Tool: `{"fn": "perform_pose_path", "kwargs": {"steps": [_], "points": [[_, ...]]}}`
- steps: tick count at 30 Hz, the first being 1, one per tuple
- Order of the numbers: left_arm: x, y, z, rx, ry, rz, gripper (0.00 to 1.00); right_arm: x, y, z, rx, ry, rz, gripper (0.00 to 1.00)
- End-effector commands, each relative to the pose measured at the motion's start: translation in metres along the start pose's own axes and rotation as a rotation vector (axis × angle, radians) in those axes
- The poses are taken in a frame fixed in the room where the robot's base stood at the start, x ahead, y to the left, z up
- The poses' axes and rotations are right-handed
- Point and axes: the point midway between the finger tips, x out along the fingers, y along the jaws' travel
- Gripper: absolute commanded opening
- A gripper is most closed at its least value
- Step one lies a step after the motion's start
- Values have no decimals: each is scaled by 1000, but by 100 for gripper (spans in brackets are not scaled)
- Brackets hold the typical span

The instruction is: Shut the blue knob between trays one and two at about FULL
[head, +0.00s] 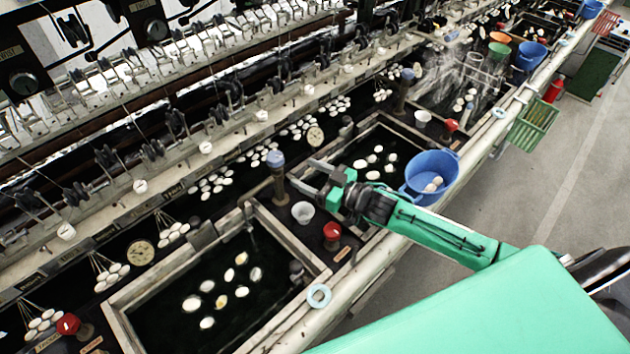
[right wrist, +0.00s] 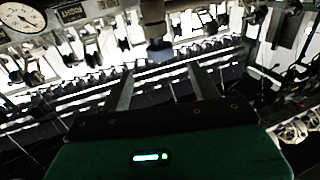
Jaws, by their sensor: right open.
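A blue knob (head: 275,159) tops a dark post between the nearest dark basin tray (head: 123,300) and the tray beyond it (head: 447,150). My right gripper (head: 306,176) is open and empty, just right of that post with its fingers pointing toward it. In the right wrist view the blue knob (right wrist: 160,49) shows ahead of the two open fingers (right wrist: 158,78), roughly centred between them and apart from them. Tray numbers and the FULL mark cannot be read. My left gripper is not in view.
A red knob (head: 332,231) and a white cup (head: 303,212) stand below my right gripper. A blue bucket (head: 432,172) with pale cocoons hangs close to my right arm. Another blue knob (head: 407,74) stands farther back. A round dial (head: 140,252) sits at the left.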

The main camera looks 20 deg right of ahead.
Motion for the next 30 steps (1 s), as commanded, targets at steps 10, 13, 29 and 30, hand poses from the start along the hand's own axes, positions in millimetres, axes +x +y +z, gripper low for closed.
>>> {"fn": "perform_pose_path", "kwargs": {"steps": [10, 13, 29, 30], "points": [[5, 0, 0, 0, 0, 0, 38, -17, 0, -1, 0, 1, 0, 62], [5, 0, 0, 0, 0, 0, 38, -16, 0, -1, 0, 1, 0, 62], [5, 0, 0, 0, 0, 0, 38, -16, 0, -1, 0, 1, 0, 62], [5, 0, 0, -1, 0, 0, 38, -16, 0, -1, 0, 1, 0, 62]]}}
